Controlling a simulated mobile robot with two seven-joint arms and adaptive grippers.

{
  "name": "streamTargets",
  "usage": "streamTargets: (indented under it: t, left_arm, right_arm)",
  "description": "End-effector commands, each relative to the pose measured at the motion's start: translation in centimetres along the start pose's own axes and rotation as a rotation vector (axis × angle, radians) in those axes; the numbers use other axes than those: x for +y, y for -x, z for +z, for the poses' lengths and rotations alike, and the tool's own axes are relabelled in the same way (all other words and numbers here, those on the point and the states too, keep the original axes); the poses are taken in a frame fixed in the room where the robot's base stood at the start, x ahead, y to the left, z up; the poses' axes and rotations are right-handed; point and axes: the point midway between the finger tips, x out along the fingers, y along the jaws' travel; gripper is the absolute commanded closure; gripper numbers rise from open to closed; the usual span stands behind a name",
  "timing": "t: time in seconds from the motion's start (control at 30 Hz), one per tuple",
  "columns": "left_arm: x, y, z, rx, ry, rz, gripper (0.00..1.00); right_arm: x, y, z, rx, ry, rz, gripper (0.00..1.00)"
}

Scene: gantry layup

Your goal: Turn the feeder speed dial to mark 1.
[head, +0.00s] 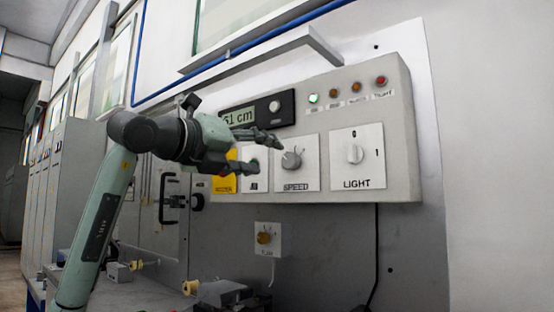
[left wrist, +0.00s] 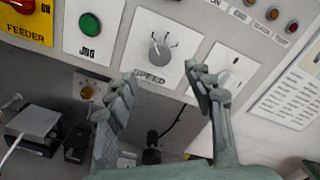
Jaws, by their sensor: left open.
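The speed dial (head: 292,159) is a grey knob on a white plate labelled SPEED, on the grey control panel. It also shows in the left wrist view (left wrist: 159,52), above and between my fingers, with short marks around its upper side. The mark numbers are too small to read. My left gripper (head: 262,152) is open and empty, just left of the dial in the head view. In the left wrist view its two fingers (left wrist: 163,90) stand wide apart, and I see no contact with the dial. My right gripper is not in view.
Left of the dial are a green JOG button (left wrist: 90,24) and a yellow FEEDER plate (left wrist: 28,18) with a red button. A LIGHT switch (head: 355,154) is at right. Indicator lamps (head: 335,94) and a display (head: 240,117) sit above. A smaller knob plate (head: 267,239) is below.

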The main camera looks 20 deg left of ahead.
Motion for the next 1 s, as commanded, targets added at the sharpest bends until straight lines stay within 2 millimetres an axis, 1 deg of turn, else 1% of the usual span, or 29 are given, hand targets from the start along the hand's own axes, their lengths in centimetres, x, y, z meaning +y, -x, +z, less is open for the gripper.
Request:
streamTargets:
  t: [0.03, 0.1, 0.2, 0.3, 0.87, 1.0]
  left_arm:
    - [0.1, 1.0, 0.1, -0.003, -0.002, 0.001, 0.47]
    - [0.1, 2.1, 0.0, -0.002, -0.001, 0.002, 0.47]
    - [0.0, 3.1, 0.0, -0.001, 0.0, 0.0, 0.47]
    - [0.0, 3.7, 0.0, -0.001, 0.0, 0.001, 0.47]
    - [0.0, 3.8, 0.0, 0.0, 0.001, 0.0, 0.47]
    - [0.0, 3.8, 0.0, -0.001, 0.001, 0.0, 0.47]
  right_arm:
    - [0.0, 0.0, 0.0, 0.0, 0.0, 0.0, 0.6]
    - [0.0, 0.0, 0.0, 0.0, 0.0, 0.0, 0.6]
    - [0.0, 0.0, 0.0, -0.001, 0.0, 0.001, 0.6]
    - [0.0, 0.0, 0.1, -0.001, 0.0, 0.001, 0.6]
    - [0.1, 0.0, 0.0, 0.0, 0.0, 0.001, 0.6]
    - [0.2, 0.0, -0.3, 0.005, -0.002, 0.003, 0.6]
